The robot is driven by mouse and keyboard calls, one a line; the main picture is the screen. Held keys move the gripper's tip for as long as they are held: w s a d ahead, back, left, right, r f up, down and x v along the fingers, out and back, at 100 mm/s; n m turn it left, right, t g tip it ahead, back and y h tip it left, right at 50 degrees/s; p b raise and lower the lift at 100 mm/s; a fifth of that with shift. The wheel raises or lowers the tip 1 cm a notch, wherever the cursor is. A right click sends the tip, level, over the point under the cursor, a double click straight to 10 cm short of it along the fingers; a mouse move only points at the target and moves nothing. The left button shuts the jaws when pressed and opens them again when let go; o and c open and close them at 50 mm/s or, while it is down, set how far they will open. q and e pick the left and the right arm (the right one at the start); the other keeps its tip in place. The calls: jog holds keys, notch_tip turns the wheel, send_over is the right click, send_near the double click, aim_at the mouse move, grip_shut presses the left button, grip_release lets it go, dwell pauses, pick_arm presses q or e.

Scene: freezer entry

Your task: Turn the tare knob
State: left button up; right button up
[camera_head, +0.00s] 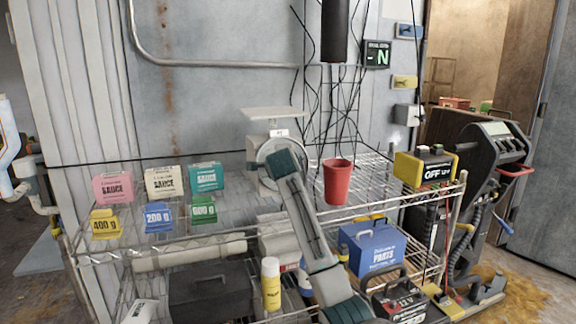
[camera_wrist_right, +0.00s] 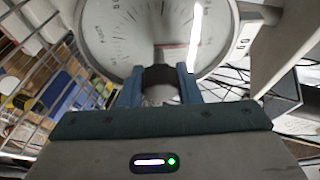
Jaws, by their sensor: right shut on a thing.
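The white scale (camera_head: 272,115) stands on the top wire shelf, with a flat pan above a round dial. In the head view my right arm covers part of the dial, and the tare knob is hidden behind it. In the right wrist view the dial face (camera_wrist_right: 120,35) fills the top, with a reddish pointer line. My right gripper (camera_wrist_right: 160,88) has its two blue fingers on either side of the dark round tare knob (camera_wrist_right: 158,77) at the dial's lower middle, shut on it. My left gripper is not in view.
Pink (camera_head: 113,187), cream (camera_head: 164,181) and teal (camera_head: 206,177) sauce boxes stand on the shelf left of the scale, with gram-marked tags in front. A red cup (camera_head: 337,182) and a yellow-and-black OFF box (camera_head: 425,167) stand to the right. Cables hang behind.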

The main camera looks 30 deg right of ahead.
dwell(0.5)
jog(key=o, duration=1)
jog(key=shift+c, duration=0.2)
jog(key=shift+s+a+r, duration=0.1)
jog(key=shift+s+a, duration=0.05)
jog(key=shift+s, duration=0.05)
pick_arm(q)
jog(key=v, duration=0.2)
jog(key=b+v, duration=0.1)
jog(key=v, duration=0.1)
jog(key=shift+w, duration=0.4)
pick_arm(e)
jog(key=v, duration=1)
jog(key=shift+s+r, duration=0.1)
